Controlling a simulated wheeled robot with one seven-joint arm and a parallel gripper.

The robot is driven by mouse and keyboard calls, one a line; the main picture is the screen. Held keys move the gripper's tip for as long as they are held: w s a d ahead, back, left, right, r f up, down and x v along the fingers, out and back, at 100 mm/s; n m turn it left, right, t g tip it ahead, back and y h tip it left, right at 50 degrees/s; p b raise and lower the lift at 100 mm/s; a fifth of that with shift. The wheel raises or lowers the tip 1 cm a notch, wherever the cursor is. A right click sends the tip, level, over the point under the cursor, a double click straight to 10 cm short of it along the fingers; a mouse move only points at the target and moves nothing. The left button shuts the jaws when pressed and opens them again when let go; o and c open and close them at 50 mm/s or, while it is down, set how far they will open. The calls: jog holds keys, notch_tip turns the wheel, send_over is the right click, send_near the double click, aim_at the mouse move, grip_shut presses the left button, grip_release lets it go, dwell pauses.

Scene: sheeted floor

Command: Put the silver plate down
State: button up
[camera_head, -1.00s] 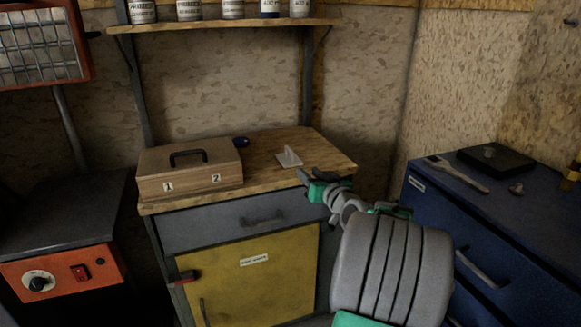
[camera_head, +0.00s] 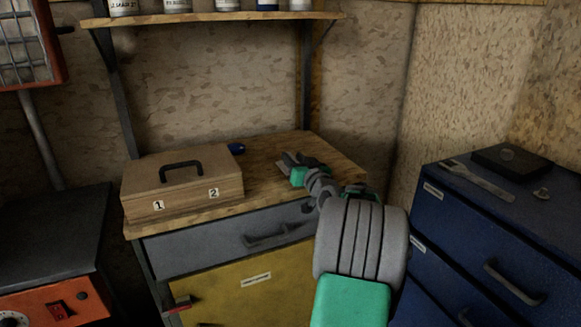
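My gripper (camera_head: 289,161) is over the right part of the wooden worktop (camera_head: 262,182), pointing away from the camera. Its fingers are small and dark here, and I cannot tell whether they are open or shut. The silver plate, a small pale flat piece with an upright part, is almost wholly hidden by my gripper; only a pale sliver may show at the fingers. I cannot tell whether the plate is held or only lies on the worktop.
A wooden box (camera_head: 182,185) with a dark handle, marked 1 and 2, stands on the worktop's left. A small blue thing (camera_head: 236,148) lies behind it. A blue cabinet (camera_head: 450,215) with a wrench (camera_head: 478,180) stands right. A shelf (camera_head: 215,18) hangs above.

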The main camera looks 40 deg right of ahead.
jog(key=shift+w+d, duration=0.1)
jog(key=shift+w, duration=0.4)
jog(key=shift+c, duration=0.6)
grip_shut()
dwell(0.4)
